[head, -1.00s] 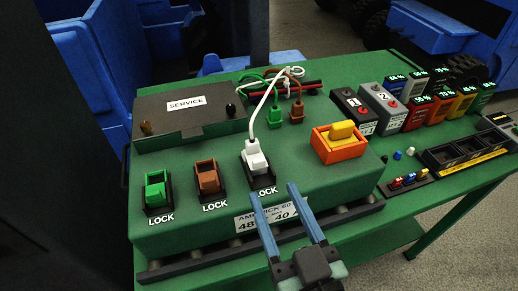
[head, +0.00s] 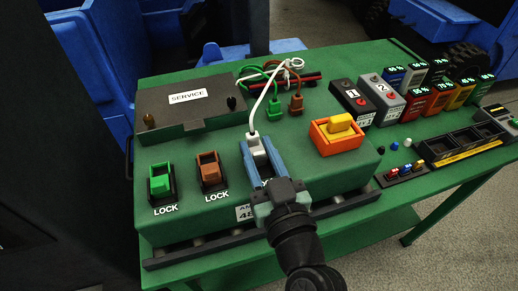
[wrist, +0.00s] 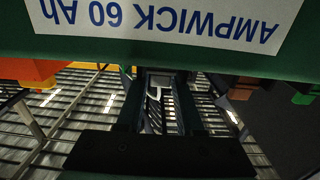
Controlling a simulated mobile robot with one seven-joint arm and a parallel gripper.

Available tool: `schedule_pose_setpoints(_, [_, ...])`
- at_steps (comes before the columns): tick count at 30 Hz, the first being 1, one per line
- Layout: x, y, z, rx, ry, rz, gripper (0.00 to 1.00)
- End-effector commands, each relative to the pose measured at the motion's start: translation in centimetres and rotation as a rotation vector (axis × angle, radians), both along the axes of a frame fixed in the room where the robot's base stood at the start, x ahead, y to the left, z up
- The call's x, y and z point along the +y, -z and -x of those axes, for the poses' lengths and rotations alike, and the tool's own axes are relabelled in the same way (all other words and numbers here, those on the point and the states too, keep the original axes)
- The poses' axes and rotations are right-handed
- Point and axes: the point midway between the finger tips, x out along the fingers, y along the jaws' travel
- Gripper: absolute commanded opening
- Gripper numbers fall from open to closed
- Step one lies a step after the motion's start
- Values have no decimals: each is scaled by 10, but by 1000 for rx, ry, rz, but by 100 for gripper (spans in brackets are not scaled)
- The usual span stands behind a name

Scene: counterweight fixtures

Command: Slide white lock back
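The white plug and its lock (head: 254,139) are in the right-hand of three sockets on the green box's front slope. A white cable rises from the plug. My gripper (head: 260,150) reaches over this socket in the head view, with one blue finger on each side of the white part. The fingers hide most of the white lock, and I cannot tell whether they touch it. In the wrist view a small pale part (wrist: 156,92) shows between the dark fingers; the lock is not clearly seen there.
Green (head: 160,184) and brown (head: 209,169) locks stand to the left. An orange switch (head: 338,132) is close on the right. A SERVICE box (head: 187,108) is behind. The label (wrist: 165,22) hangs upside down in the wrist view.

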Motion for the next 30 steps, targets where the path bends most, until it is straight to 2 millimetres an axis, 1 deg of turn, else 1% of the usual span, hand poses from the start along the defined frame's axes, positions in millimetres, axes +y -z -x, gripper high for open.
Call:
schedule_pose_setpoints(1, [0,0,0,0,0,0,25])
schedule_pose_setpoints(5, [0,0,0,0,0,0,2])
schedule_pose_setpoints(6, [0,0,0,0,0,0,0])
schedule_pose_setpoints(30, [0,0,0,0,0,0,0])
